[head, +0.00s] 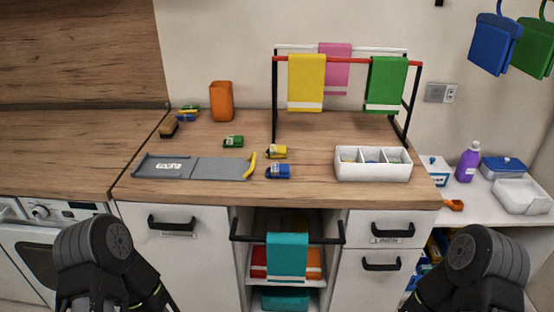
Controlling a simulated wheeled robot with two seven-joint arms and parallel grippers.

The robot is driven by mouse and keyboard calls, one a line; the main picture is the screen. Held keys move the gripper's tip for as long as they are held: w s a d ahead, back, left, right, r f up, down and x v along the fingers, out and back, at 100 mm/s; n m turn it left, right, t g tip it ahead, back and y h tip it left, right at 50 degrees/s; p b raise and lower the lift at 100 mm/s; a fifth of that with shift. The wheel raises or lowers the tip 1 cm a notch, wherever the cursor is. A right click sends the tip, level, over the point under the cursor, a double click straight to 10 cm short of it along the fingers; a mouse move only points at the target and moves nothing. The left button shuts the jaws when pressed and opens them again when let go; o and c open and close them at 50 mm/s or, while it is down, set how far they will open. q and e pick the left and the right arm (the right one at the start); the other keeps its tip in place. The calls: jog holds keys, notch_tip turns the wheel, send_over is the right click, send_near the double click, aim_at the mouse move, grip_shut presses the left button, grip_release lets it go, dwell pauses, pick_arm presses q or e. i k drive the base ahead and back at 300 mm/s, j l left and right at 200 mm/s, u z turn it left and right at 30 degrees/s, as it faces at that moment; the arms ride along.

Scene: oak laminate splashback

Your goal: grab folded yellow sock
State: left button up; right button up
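The folded yellow sock (276,152) lies on the wooden counter in the head view, near the middle. It is a small yellow bundle with a pale patch. A folded blue sock (278,171) lies just in front of it, and a folded green sock (233,141) lies to its left and a little further back. Dark links of my two arms show at the bottom left and bottom right, well apart from the socks. Neither of my grippers shows in the frame.
A grey folding board (175,167) with a yellow handle lies left of the sock. A white divided box (373,173) stands to the right. A rack (340,61) with towels rises behind. A black rail (287,239) with a teal towel juts out below the counter.

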aim_at(275, 151)
jog(key=i+l+z, duration=0.3)
jog(key=z, duration=0.2)
jog(key=i+l+z, duration=0.45)
jog(key=k+j, duration=0.05)
jog(key=k, duration=0.05)
